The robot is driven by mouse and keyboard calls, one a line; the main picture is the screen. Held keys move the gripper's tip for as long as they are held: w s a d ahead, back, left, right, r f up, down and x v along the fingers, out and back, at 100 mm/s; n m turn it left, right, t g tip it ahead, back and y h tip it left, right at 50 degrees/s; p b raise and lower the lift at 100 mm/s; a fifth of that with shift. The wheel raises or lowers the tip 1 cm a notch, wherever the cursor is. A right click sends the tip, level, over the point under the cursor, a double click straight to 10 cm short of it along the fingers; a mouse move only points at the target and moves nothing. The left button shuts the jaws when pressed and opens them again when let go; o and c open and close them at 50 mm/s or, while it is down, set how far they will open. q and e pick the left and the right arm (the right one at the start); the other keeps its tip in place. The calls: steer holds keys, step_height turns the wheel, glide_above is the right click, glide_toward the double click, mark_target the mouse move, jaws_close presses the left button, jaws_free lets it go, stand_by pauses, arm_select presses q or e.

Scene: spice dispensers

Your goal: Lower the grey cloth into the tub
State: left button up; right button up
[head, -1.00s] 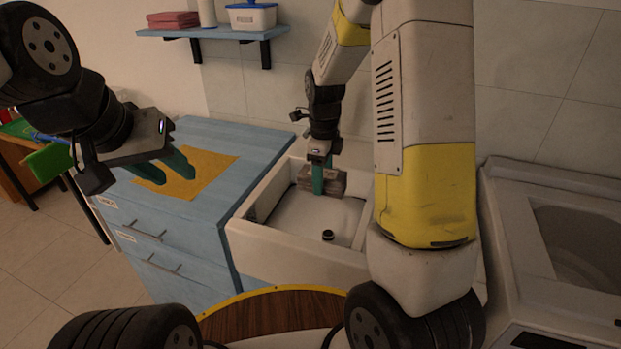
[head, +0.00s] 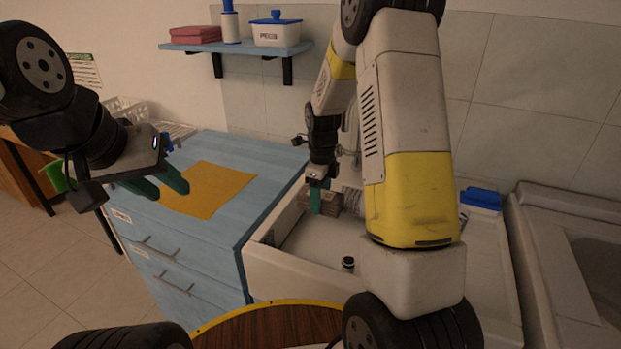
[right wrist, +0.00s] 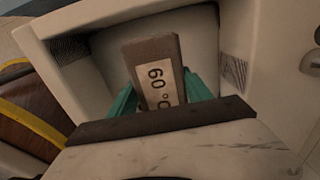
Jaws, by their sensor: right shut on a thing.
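The grey-brown cloth (head: 334,203), a folded block, is between the green fingers of my right gripper (head: 317,200). In the right wrist view the cloth (right wrist: 150,55) carries a pale label reading 60°, and the fingers close on its two sides. It is over the white tub (head: 310,240), near its back left part; I cannot tell whether it touches the floor. The tub's inside also shows in the right wrist view (right wrist: 105,50). My left gripper (head: 160,187) is open and empty, left of the tub. My right arm hides the tub's right part.
A blue cabinet (head: 265,170) with a flat orange cloth (head: 207,190) stands left of the tub. A small dark plug (head: 348,264) is on the tub floor. A blue thing (head: 482,197) lies at the right. A shelf (head: 237,47) holds red cloths, a bottle and a box.

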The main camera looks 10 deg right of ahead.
step_height(320, 180, down, 17)
stand_by(0.9)
steer(key=o, duration=1.5)
steer(key=shift+r, duration=0.15)
step_height(320, 180, up, 8)
steer(key=shift+f, duration=0.2)
